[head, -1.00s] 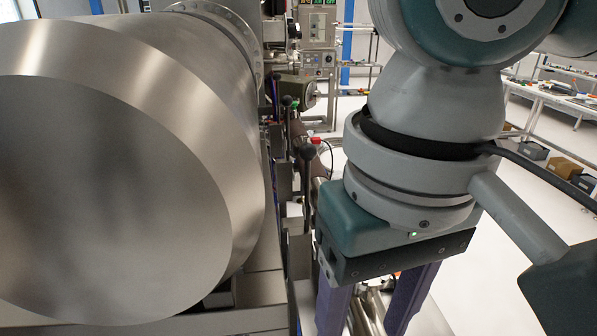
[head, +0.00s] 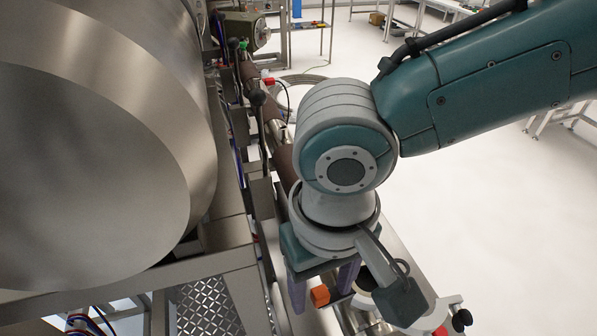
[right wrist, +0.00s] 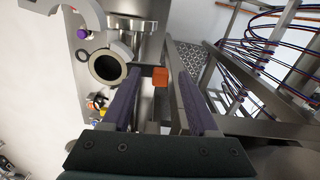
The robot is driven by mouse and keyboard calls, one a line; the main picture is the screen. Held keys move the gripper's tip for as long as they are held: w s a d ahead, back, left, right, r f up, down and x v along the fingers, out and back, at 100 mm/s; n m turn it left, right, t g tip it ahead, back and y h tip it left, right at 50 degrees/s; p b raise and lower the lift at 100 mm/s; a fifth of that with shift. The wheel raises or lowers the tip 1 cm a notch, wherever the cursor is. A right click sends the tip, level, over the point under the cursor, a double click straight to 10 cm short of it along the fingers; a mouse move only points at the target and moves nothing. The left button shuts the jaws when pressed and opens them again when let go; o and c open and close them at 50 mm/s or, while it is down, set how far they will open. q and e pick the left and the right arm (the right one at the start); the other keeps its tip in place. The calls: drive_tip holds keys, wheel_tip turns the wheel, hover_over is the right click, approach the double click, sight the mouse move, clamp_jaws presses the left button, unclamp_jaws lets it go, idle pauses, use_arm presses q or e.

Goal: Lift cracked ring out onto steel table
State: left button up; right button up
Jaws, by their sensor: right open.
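My right gripper (head: 322,294) points down in the head view, its purple fingers apart and nothing held between them. In the right wrist view, the open fingers (right wrist: 160,73) are above a steel surface (right wrist: 147,18). A short tube or flange with a dark round opening (right wrist: 107,67) lies just left of the fingers. My left gripper is not in view.
An orange block (right wrist: 160,78) shows between the fingers; it also shows in the head view (head: 320,296). A large steel chamber (head: 90,150) fills the left. A metal frame with cables (right wrist: 270,60) stands right in the wrist view. Open floor (head: 480,190) lies right.

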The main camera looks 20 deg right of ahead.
drive_tip(key=shift+c, duration=0.2)
clamp_jaws()
idle(0.4)
